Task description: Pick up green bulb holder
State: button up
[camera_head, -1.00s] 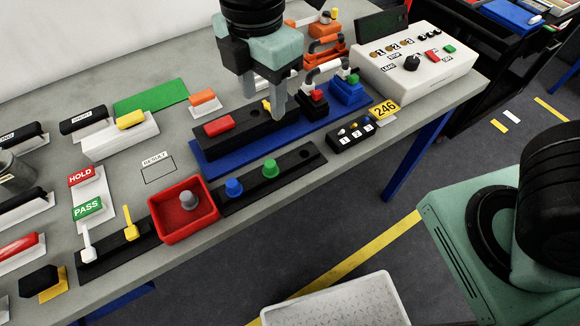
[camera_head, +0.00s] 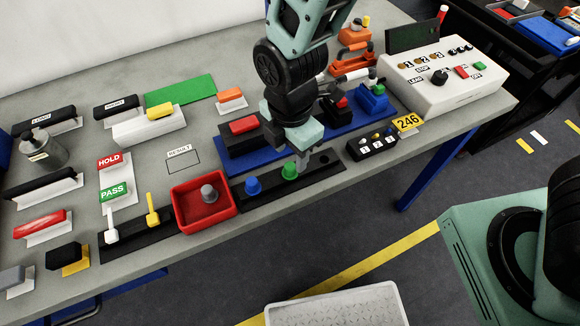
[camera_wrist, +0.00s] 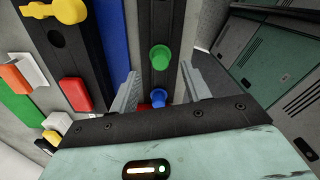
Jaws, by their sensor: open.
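The green bulb holder (camera_head: 289,171) stands upright in a black strip (camera_head: 325,176) near the table's front edge, right of a blue bulb holder (camera_head: 253,185). My gripper (camera_head: 302,163) is low over the strip, just right of the green bulb holder. In the wrist view the green bulb holder (camera_wrist: 160,56) shows beyond the open fingertips, roughly midway across the gap of my gripper (camera_wrist: 160,82). The blue bulb holder (camera_wrist: 158,96) shows closer to the gripper body, partly hidden by it. Nothing is held.
A red bin (camera_head: 205,218) with a grey bulb holder (camera_head: 208,192) stands left of the strip. A blue-based fixture (camera_head: 240,160) lies behind it. A numbered button box (camera_head: 371,145) and a white control panel (camera_head: 445,90) are to the right.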

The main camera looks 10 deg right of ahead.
aim_at(290, 165)
jog(key=shift+f, duration=1.9)
jog(key=shift+c, duration=0.2)
grip_shut()
